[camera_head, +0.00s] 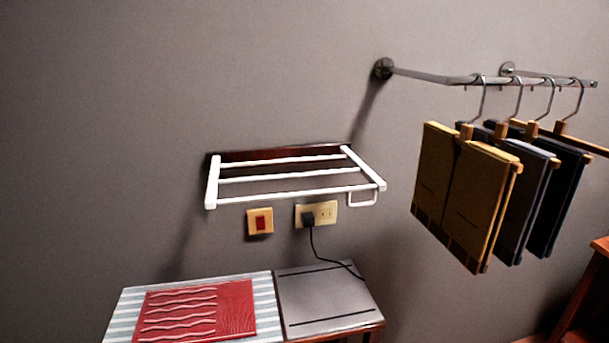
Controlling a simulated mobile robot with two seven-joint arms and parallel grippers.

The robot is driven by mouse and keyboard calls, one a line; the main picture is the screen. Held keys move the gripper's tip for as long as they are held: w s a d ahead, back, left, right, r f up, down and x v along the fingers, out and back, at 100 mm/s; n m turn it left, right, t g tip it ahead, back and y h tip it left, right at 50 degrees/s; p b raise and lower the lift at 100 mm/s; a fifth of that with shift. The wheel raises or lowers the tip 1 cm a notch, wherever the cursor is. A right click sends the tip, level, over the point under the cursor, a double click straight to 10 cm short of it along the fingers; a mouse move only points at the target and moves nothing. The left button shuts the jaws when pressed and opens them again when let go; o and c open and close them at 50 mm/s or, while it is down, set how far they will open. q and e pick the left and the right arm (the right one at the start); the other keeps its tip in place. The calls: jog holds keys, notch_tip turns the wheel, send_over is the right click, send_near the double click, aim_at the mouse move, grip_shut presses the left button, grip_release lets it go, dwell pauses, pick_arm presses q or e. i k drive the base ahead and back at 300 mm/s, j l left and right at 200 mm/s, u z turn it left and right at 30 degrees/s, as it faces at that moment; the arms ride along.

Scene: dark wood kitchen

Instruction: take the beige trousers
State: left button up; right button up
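The beige trousers (477,200), a mustard-tan colour in this light, hang folded over a wooden hanger at the near end of a metal wall rail (430,76). Their hanger's hook goes over the rail. Dark blue-grey trousers (527,205) and black trousers (560,205) hang close behind them and are partly hidden by them. Neither of my grippers shows in the head view.
A white wall rack (290,197) is left of the trousers, above a switch (259,221) and a socket (316,213) with a black plug and cord. Below are a red patterned cloth (196,311) and a grey flat panel (325,298). Wooden furniture (583,298) stands lower right.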

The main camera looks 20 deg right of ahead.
aim_at(463, 187)
jog(key=k+j+z, duration=0.1)
jog(key=z, duration=0.3)
jog(key=k+j+z, duration=0.1)
jog(key=z, duration=0.3)
jog(key=k, duration=0.05)
